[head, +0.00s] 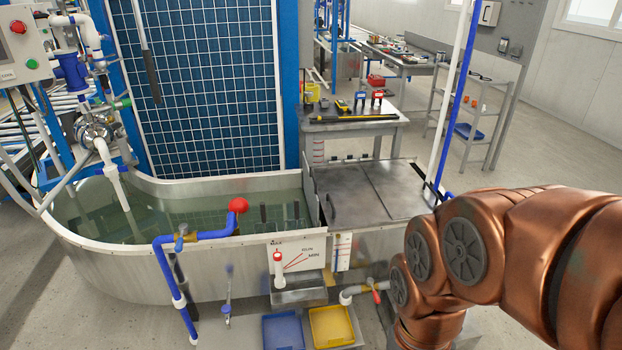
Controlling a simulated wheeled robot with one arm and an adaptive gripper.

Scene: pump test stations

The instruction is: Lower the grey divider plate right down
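A long metal tank (110,258) holds greenish water at its left end. A grey upright plate edge (309,196) stands across the tank, between the open water and a grey lidded section (372,190); it looks like the divider plate. How far down it reaches is hard to tell. My copper arm comes in from the right, in front of the lidded section's right end. My gripper is out of the picture, so its state and any hold are hidden.
A blue pipe with a red knob (238,205) rises over the tank's front rim. A white panel marked MAX, RUN and MIN (297,254) has a red-topped white post (277,262) before it. Blue (283,331) and yellow (331,326) trays lie below. A bench (352,127) stands behind.

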